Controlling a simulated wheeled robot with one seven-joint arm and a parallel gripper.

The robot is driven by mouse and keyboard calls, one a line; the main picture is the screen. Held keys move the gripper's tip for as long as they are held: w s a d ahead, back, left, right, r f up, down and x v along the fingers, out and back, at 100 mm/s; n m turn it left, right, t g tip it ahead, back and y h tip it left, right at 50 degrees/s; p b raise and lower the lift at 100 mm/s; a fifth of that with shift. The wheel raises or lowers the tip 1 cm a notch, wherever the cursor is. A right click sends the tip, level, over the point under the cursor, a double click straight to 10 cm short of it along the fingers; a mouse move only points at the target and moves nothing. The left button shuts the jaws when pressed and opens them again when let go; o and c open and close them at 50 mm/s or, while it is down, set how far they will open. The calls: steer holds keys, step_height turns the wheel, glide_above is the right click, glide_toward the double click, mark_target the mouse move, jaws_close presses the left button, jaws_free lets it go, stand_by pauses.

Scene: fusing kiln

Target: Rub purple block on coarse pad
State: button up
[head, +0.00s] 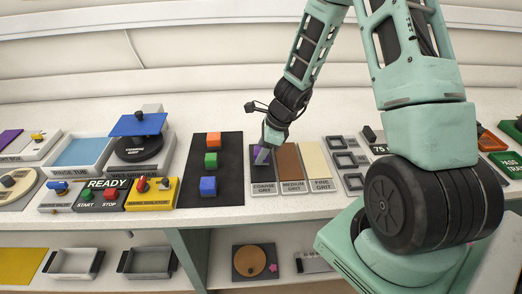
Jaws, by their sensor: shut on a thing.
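The coarse grit pad (258,176) is a dark pad in the grey three-part holder, at the left, with a label reading COARSE GRIT. My gripper (264,153) points down over this pad and is shut on the purple block (258,151). Only a small part of the block shows around the fingers. The block is at or just above the pad's surface; I cannot tell whether it touches.
The brown medium pad (291,162) and cream fine pad (319,162) lie to the right. A dark mat (225,178) with red, green and blue blocks lies to the left. Grey square frames (345,160) stand right of the pads. A rinse tub (80,153) is further left.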

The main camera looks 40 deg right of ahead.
steer(key=shift+s+a+f+b, duration=0.1)
steer(key=shift+s+a+b, duration=0.6)
steer(key=shift+s+b, duration=0.25)
steer(key=shift+s+a+b, duration=0.65)
steer(key=shift+s+b, duration=0.05)
steer(key=shift+s, duration=0.35)
steer(key=shift+w+d, duration=0.1)
steer(key=shift+w+d+r+p, duration=0.3)
steer(key=shift+w+p, duration=0.2)
steer(key=shift+p, duration=0.2)
steer(key=shift+w+d+f+p, duration=0.1)
steer(key=shift+w+d+p, duration=0.7)
steer(key=shift+w+p, duration=0.3)
steer(key=shift+w+d+f+p, duration=0.1)
steer(key=shift+w+d+p, duration=0.7)
steer(key=shift+w, duration=0.35)
steer(key=shift+w+d+r+p, duration=0.1)
steer(key=shift+w+d+p, duration=0.2)
steer(key=shift+w+p, duration=0.3)
steer(key=shift+w+d, duration=0.25)
steer(key=shift+w, duration=0.05)
steer(key=shift+p, duration=0.3)
step_height(320, 180, up, 7)
steer(key=p, duration=0.6)
